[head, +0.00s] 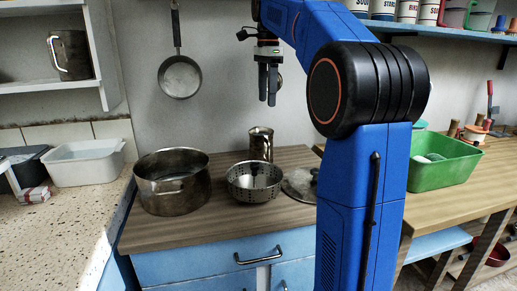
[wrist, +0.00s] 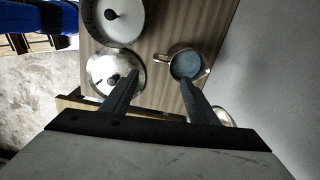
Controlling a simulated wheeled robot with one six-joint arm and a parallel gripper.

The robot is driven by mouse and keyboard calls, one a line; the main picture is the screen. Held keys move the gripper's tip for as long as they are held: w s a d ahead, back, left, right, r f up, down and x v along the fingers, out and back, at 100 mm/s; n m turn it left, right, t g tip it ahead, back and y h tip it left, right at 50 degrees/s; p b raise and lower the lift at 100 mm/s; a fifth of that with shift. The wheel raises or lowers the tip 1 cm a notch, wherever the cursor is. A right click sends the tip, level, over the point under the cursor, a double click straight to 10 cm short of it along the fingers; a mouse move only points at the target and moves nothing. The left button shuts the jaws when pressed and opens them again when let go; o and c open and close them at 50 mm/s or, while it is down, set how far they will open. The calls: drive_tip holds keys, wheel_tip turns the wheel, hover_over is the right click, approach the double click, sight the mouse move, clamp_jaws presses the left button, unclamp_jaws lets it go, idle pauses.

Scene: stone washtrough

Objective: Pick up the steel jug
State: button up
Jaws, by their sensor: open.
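The steel jug (head: 261,145) stands upright on the wooden counter, behind the colander and near the back wall. In the wrist view the jug (wrist: 188,62) is seen from above, its round mouth showing a grey-blue inside. My gripper (head: 268,97) hangs with its fingers pointing down, well above the jug in the head view. In the wrist view my gripper (wrist: 160,80) is open with nothing between its fingers. Its right fingertip overlaps the jug's lower edge in the picture. The fingers appear apart from the jug.
A large pot (head: 172,190) and a perforated colander (head: 254,184) stand in front of the jug. A pot lid (head: 298,186) lies to the right. Another metal jug (head: 70,55) sits on the left shelf. A pan (head: 180,77) hangs on the wall. A green tub (head: 440,171) stands right.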

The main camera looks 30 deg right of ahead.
sight(267, 141)
drive_tip(key=f, duration=1.7)
drive_tip(key=shift+w+d, duration=0.3)
drive_tip(key=shift+w, duration=0.05)
drive_tip(key=shift+c, duration=0.2)
clamp_jaws()
